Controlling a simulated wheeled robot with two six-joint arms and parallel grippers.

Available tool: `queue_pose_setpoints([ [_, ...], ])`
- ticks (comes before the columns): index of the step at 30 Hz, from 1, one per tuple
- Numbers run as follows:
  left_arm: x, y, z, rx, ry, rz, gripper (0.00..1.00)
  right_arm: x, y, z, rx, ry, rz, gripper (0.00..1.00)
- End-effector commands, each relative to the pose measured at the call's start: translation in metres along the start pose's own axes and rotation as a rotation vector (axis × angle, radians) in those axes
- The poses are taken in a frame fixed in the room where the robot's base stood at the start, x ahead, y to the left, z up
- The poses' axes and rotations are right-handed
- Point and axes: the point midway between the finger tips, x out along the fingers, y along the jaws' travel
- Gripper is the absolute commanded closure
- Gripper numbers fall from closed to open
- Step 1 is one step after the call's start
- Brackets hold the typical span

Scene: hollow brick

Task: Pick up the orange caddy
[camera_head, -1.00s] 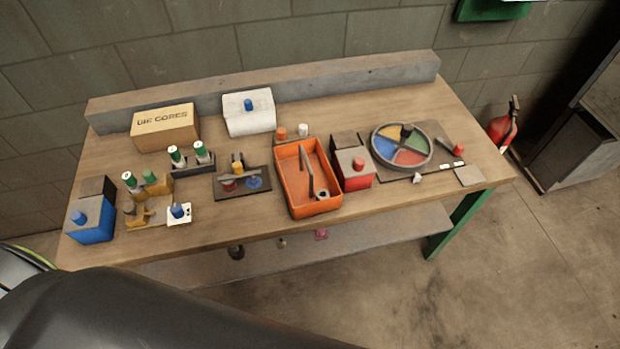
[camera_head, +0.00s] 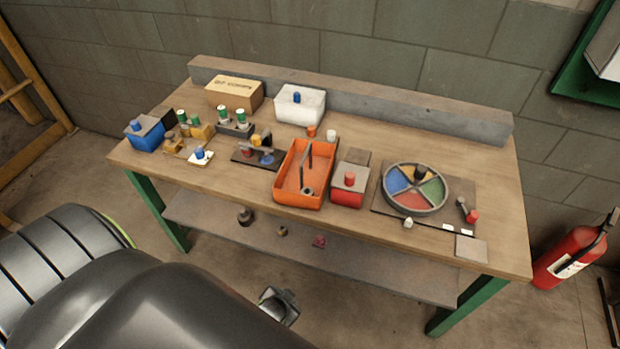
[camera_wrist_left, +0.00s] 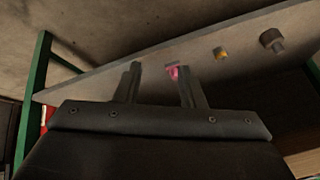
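The orange caddy (camera_head: 298,198) is an open-topped box with a dark upright handle, standing on the wooden workbench near its front edge. A dark item and a ring-like piece show inside it. My left gripper (camera_wrist_left: 160,75) is open and empty in the left wrist view, with the bench's lower shelf beyond its fingers. A gripper-like part of mine shows low in front of the bench in the head view, partly hidden by my dark body; I cannot tell its arm for certain. No gripper touches the caddy. My right gripper is not clearly in view.
A red block with a knob (camera_head: 349,185) stands close to the caddy's right, and a dark tray (camera_head: 240,157) lies to its left. A coloured wheel (camera_head: 415,190) sits further right. The lower shelf (camera_head: 350,260) juts below the tabletop (camera_head: 500,225). A fire extinguisher (camera_head: 570,258) stands at right.

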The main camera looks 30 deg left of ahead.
Motion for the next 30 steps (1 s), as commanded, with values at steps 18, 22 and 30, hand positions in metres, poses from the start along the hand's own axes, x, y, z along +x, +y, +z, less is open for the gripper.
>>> queue_pose_setpoints([
  [18, -0.183, -0.116, -0.259, 0.008, 0.46, -0.492, 0.64, 0.029, -0.024, 0.009, 0.012, -0.008, -0.025, 0.64],
  [22, -0.201, -0.127, -0.267, -0.006, 0.481, -0.531, 0.64, 0.029, -0.019, 0.009, 0.009, -0.008, -0.019, 0.64],
  [30, -0.18, -0.146, -0.285, -0.003, 0.485, -0.54, 0.64, 0.025, -0.016, 0.008, 0.008, -0.008, -0.016, 0.64],
])
